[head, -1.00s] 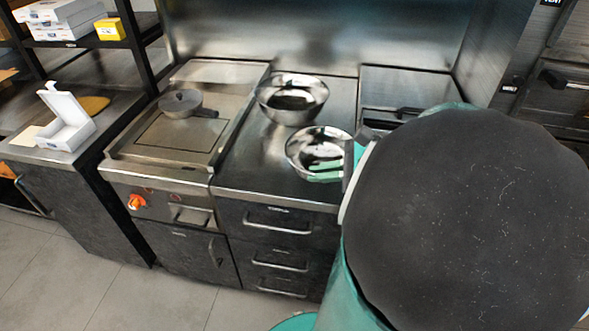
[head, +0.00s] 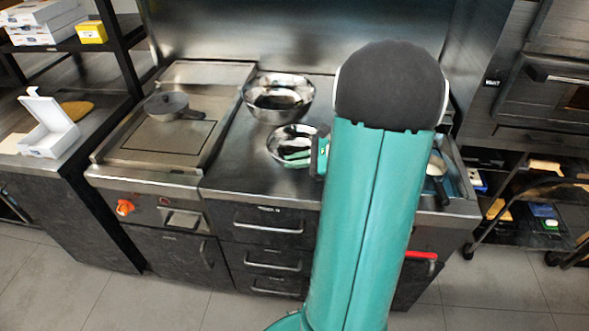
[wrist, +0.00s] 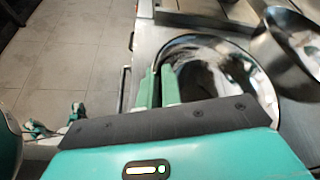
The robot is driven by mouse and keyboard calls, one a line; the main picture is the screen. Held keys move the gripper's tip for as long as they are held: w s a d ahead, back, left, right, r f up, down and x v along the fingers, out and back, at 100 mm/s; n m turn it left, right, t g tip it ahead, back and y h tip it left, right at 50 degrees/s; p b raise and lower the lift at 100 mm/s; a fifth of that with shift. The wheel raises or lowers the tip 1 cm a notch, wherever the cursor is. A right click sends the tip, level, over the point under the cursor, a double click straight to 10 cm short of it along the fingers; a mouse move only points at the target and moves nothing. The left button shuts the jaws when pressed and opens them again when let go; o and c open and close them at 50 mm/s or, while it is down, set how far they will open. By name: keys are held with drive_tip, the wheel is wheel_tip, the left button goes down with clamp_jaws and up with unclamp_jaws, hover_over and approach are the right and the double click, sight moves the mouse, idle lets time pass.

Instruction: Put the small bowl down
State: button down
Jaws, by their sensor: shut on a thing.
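The small bowl (head: 281,141) is shiny metal and sits at the front of the steel counter, close to the larger metal bowl (head: 280,97) behind it. My gripper (head: 296,158) is shut on the small bowl's near rim. In the wrist view the two green fingers of my gripper (wrist: 160,76) close on the edge of the small bowl (wrist: 218,70), with the larger bowl (wrist: 296,50) to its right. The small bowl looks level and low over the counter; I cannot tell whether its base touches. My arm hides its right side in the head view.
A griddle (head: 170,135) with a small pan (head: 166,106) is at the left. An open white box (head: 48,140) stands on the far-left counter. The counter (head: 235,172) is bare left of the small bowl. A pan handle (head: 440,188) shows right of my arm.

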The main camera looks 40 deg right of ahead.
drive_tip(key=shift+w+f, duration=0.15)
drive_tip(key=shift+f, duration=1.5)
drive_tip(key=shift+f, duration=0.15)
drive_tip(key=c, duration=1.6)
unclamp_jaws()
